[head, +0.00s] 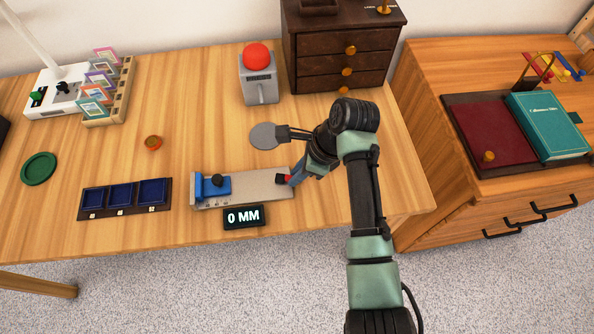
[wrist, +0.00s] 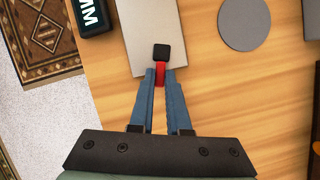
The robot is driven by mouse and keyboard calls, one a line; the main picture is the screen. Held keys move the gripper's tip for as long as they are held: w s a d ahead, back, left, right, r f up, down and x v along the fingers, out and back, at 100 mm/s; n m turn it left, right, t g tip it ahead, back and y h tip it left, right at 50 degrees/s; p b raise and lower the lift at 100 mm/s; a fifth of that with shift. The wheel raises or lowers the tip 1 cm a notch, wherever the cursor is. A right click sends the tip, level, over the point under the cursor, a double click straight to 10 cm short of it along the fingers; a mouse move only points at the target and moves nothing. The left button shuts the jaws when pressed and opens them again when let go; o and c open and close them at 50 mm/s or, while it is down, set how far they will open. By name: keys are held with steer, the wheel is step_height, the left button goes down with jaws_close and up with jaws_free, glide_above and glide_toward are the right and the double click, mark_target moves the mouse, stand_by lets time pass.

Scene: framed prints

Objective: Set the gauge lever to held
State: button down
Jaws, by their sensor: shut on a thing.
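The gauge (head: 250,184) is a long pale grey bar on the table, with a blue block and dark knob (head: 216,182) at its left end. A black display (head: 244,215) in front of it reads 0 MM. The gauge lever, red with a black cap (wrist: 161,58), stands at the bar's right end. My gripper (wrist: 161,78) is shut on the red part of the lever, its blue fingers on either side. In the head view my gripper (head: 291,180) reaches the lever from the right and partly hides it.
A grey disc (head: 264,136) lies just behind the gauge. A grey box with a red button (head: 256,57) and a dark drawer chest (head: 345,45) stand at the back. A tray with blue compartments (head: 123,196) lies left of the gauge. An orange-brown round piece (head: 153,142) lies further back.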

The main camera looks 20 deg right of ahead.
steer(key=p, duration=0.3)
steer(key=shift+w+r, duration=0.15)
steer(key=shift+r, duration=0.25)
steer(key=shift+w+d+f+n+y+p, duration=0.15)
steer(key=shift+f+n+y+p, duration=0.2)
steer(key=shift+n+p, duration=0.45)
steer(key=c, duration=0.9)
jaws_free()
steer(key=v, duration=0.6)
steer(key=p+v, duration=0.1)
steer(key=v, duration=0.6)
steer(key=shift+w+r, duration=0.1)
steer(key=shift+w, duration=0.1)
